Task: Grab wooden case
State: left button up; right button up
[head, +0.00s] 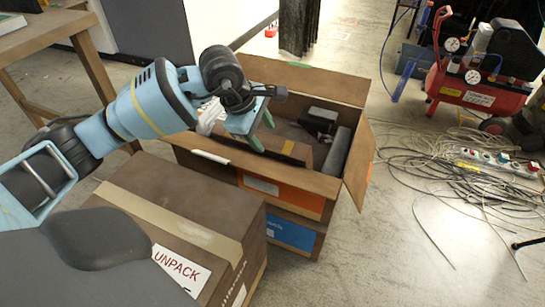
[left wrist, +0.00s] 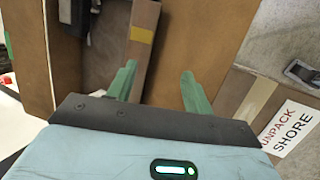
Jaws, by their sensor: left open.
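A brown case with a yellow band (head: 289,148), which looks like the wooden case, lies inside an open cardboard box (head: 328,184). It also shows in the left wrist view as a narrow brown side with the yellow band (left wrist: 141,35). My left gripper (head: 260,132) is over the near left part of the open box, close to the case. In the left wrist view its green fingers (left wrist: 158,72) are apart with nothing held between them. The arm and gripper hide part of the box's left side. My right gripper is not in view.
Dark items (head: 320,119) lie beside the case in the box. The box's flaps stand open. A closed box labelled UNPACK (head: 190,205) stands at the near left. A red compressor (head: 470,90) and tangled cables (head: 440,165) are at right. A wooden table (head: 40,35) is at left.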

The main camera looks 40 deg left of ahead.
pick_arm(q)
jog(key=w+a+f+y+b, duration=0.2)
jog(key=w+a+y+b, duration=0.1)
jog(key=a, duration=0.3)
jog(key=shift+a+f+b, duration=0.2)
jog(key=shift+f+b, duration=0.1)
jog(key=shift+b, duration=0.1)
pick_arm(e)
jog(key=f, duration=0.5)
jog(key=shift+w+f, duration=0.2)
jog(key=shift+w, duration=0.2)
pick_arm(q)
jog(key=shift+w, duration=0.1)
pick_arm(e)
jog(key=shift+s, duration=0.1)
pick_arm(q)
jog(key=shift+b+x, duration=0.6)
jog(key=shift+x, duration=0.85)
jog(key=b+x, duration=0.1)
jog(key=x, duration=0.1)
jog(key=b+x, duration=0.1)
jog(key=x, duration=0.1)
jog(key=shift+d+f, duration=0.2)
jog(key=shift+w+f+b, duration=0.2)
jog(key=shift+f+b, duration=0.05)
jog(key=shift+b, duration=0.05)
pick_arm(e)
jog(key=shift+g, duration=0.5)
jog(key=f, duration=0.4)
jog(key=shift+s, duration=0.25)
